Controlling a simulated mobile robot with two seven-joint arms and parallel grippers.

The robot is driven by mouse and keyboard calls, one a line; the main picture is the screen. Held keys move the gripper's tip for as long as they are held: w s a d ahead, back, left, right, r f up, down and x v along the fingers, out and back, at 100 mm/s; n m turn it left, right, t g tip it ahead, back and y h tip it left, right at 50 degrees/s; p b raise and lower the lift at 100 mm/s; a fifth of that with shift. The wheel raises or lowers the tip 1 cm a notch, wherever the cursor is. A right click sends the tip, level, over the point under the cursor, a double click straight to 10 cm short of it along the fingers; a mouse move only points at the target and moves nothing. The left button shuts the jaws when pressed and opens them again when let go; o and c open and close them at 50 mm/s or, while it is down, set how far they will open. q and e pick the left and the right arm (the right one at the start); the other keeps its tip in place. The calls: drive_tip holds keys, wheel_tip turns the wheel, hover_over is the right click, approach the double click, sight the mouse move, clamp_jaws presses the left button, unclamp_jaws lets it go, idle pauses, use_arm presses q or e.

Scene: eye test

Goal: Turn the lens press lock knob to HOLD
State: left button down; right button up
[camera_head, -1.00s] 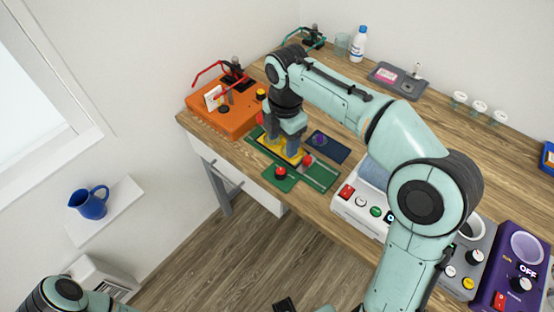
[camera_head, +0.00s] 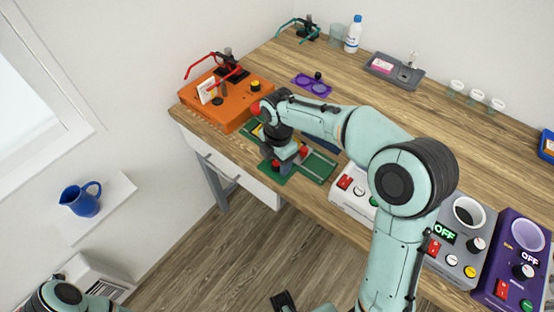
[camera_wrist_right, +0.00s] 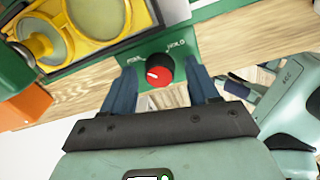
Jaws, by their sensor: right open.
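The lens press (camera_head: 318,168) is a green base with a yellow lens carrier, at the front edge of the bench. Its lock knob (camera_wrist_right: 160,72) is red and round, on a green plate in the right wrist view. The knob's white mark points left, toward the left label; the word HOLD (camera_wrist_right: 177,46) stands to its upper right. My right gripper (camera_wrist_right: 164,80) is open, with one finger on each side of the knob; I cannot tell whether they touch it. In the head view, my right gripper (camera_head: 284,164) covers the knob's plate.
An orange device (camera_head: 222,107) with red arms stands left of the press. A white control box (camera_head: 350,192), a grey one (camera_head: 455,252) and a purple one (camera_head: 512,262) line the right. A purple plate (camera_head: 313,86) lies behind.

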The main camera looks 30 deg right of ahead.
drive_tip(key=c, duration=1.1)
drive_tip(key=shift+o, duration=0.3)
use_arm(q)
drive_tip(key=shift+r, duration=0.1)
use_arm(e)
drive_tip(key=m+p, duration=0.1)
drive_tip(key=m, duration=0.2)
drive_tip(key=shift+r+m, duration=0.1)
drive_tip(key=shift+m, duration=0.3)
drive_tip(key=m, duration=0.4)
drive_tip(key=shift+m+p, duration=0.3)
drive_tip(key=m, duration=0.4)
drive_tip(key=shift+m, duration=0.3)
use_arm(q)
drive_tip(key=shift+w+r+p, duration=0.2)
drive_tip(key=shift+w+r, duration=0.1)
drive_tip(key=shift+r, duration=0.3)
drive_tip(key=shift+w+r+p, duration=0.15)
drive_tip(key=shift+w+r, duration=0.1)
drive_tip(key=shift+r, duration=0.35)
use_arm(e)
drive_tip(key=shift+m, duration=2.5)
drive_tip(key=shift+w, duration=0.1)
